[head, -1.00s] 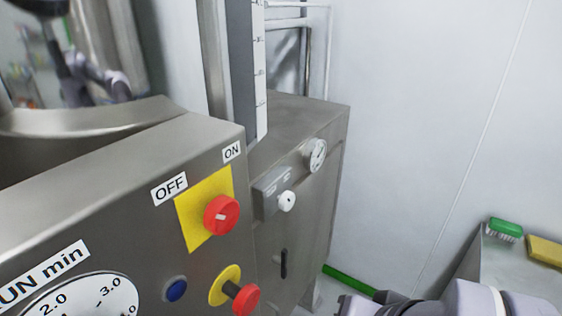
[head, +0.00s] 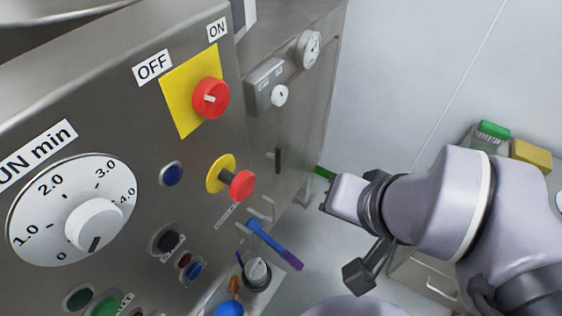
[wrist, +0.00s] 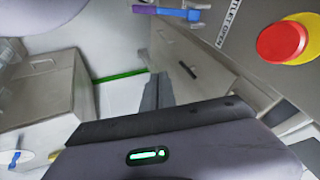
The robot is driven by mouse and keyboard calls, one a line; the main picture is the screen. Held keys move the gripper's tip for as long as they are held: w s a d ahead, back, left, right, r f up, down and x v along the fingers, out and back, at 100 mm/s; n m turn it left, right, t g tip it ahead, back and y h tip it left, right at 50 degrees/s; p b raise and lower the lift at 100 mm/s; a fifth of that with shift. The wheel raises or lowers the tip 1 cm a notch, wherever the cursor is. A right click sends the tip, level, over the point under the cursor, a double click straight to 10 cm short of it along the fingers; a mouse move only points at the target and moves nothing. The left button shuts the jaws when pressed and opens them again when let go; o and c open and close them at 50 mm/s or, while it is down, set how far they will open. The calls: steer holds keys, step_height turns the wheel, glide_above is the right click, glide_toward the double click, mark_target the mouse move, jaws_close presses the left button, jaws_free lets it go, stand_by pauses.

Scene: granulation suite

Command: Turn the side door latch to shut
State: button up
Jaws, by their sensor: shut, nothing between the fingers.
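The side door latch (head: 278,159) is a small black bar on the steel side door (head: 300,115). In the head view it stands upright. The latch shows in the wrist view too (wrist: 187,70), as a slanted dark bar on the panel, just beyond and right of my fingers. My gripper (head: 326,205) is right of and a little below the latch in the head view, apart from it. In the wrist view its dark fingers (wrist: 155,92) are together and empty.
A red knob on a yellow disc (head: 241,184) sticks out left of the latch. A purple-blue brush (head: 272,244) hangs on hooks below. The red main switch (head: 211,98) is above. A steel cabinet (wrist: 38,92) shows left in the wrist view. Green and yellow items sit at the right.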

steer(key=o, duration=0.3)
steer(key=shift+f, duration=0.3)
steer(key=o, duration=0.4)
steer(key=f+m+g+y, duration=0.1)
steer(key=a+f+m+g+y, duration=0.1)
steer(key=f+g, duration=0.1)
steer(key=a+f+m+g, duration=0.1)
steer(key=shift+w+a+f+g+y, duration=0.1)
steer(key=shift+w+f+g+y, duration=0.1)
steer(key=shift+f+g+y, duration=0.15)
steer(key=shift+c, duration=0.2)
steer(key=m+t+y+p, duration=0.1)
steer(key=m+t+y, duration=0.85)
steer(key=m, duration=0.85)
glide_toward(281, 153)
steer(key=shift+y, duration=0.3)
steer(key=b+x, duration=0.3)
steer(key=x, duration=0.7)
steer(key=shift+w+a+f, duration=0.1)
steer(key=shift+w+a, duration=0.1)
steer(key=shift+a, duration=0.15)
jaws_close()
